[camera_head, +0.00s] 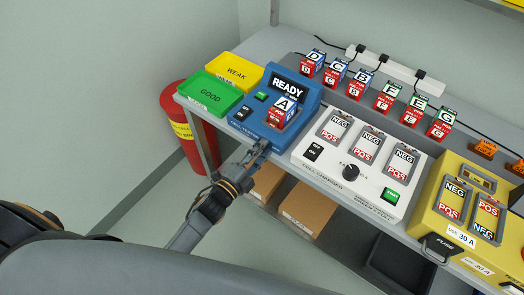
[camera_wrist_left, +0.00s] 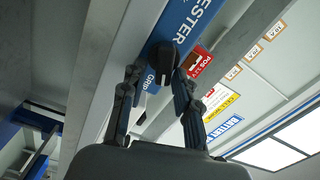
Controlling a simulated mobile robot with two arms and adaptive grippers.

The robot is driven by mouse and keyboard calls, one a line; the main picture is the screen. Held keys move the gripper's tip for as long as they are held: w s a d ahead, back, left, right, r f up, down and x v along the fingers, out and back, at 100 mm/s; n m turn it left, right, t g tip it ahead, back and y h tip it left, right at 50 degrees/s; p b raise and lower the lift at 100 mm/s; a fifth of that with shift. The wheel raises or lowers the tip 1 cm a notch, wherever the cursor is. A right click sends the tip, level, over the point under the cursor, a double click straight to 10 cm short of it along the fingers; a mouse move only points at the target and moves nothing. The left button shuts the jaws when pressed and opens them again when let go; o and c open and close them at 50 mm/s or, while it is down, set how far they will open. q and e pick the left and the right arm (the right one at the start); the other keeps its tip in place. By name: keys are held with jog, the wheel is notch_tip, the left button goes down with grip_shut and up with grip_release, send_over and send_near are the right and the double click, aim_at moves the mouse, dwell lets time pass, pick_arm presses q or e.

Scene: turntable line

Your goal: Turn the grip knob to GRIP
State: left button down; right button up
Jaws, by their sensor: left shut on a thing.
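The blue tester (camera_head: 252,127) stands on the bench, with a READY display and a battery labelled A in its bay. My left gripper (camera_head: 260,150) is at the tester's front edge. In the left wrist view the black grip knob (camera_wrist_left: 161,56) sits between the fingertips of my left gripper (camera_wrist_left: 157,78), which is shut on it. The word GRIP shows beside the knob. The knob's exact pointer direction cannot be told. In the head view the gripper hides the knob. My right gripper is not in view.
A green GOOD tray (camera_head: 209,106) and a yellow WEAK tray (camera_head: 236,83) lie left of the tester. The white cell changer (camera_head: 325,179) is close on its right. Several labelled batteries stand behind. A red bin-like cylinder (camera_head: 186,152) stands below the bench's left end.

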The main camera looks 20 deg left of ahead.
pick_arm(q)
jog(key=shift+w+a, duration=0.1)
jog(key=shift+a, duration=0.25)
jog(key=c, duration=1.3)
grip_release()
jog(key=p+v, duration=0.2)
jog(key=v, duration=1.3)
jog(key=shift+s+p, duration=0.3)
jog(key=shift+s, duration=0.15)
jog(key=shift+r, duration=0.1)
